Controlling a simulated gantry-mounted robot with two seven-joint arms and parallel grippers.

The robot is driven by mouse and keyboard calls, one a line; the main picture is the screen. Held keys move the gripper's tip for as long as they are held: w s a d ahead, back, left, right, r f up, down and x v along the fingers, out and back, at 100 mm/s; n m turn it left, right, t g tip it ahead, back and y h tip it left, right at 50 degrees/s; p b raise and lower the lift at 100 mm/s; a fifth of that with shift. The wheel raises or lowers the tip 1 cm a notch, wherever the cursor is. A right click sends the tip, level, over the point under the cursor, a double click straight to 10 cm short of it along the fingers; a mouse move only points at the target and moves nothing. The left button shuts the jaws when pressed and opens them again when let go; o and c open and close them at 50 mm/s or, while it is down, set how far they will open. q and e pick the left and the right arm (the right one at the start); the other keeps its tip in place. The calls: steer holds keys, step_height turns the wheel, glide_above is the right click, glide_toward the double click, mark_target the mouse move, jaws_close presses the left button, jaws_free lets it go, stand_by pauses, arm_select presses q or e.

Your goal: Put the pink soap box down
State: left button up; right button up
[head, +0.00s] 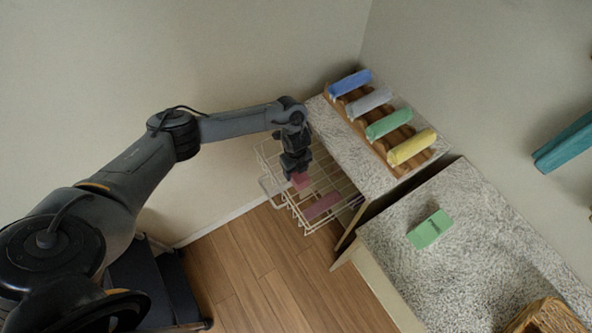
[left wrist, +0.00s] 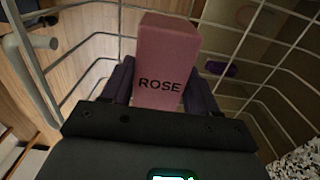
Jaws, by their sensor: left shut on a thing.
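My left gripper (head: 299,177) is shut on the pink soap box (head: 301,182). In the left wrist view the box (left wrist: 165,60) stands between the two dark fingers, with the word ROSE on the side facing the camera. The gripper points down over the white wire basket (head: 307,232), and the basket's wires (left wrist: 243,42) surround the box in the left wrist view. I cannot tell whether the box touches the basket floor. My right gripper is not in view.
A mauve item (head: 322,206) lies in the basket near its front. Right of the basket, a speckled counter holds a wooden rack with blue, grey, green (head: 389,123) and yellow rolled towels. A green box (head: 430,229) lies on the nearer counter (head: 480,215), with a woven basket (head: 545,318) at its corner.

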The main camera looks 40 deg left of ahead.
arm_select(q)
steer(key=shift+f, duration=0.15)
steer(key=shift+f, duration=0.15)
steer(key=o, duration=1.2)
step_height(320, 180, up, 12)
steer(key=p, duration=0.3)
steer(key=shift+r, duration=0.25)
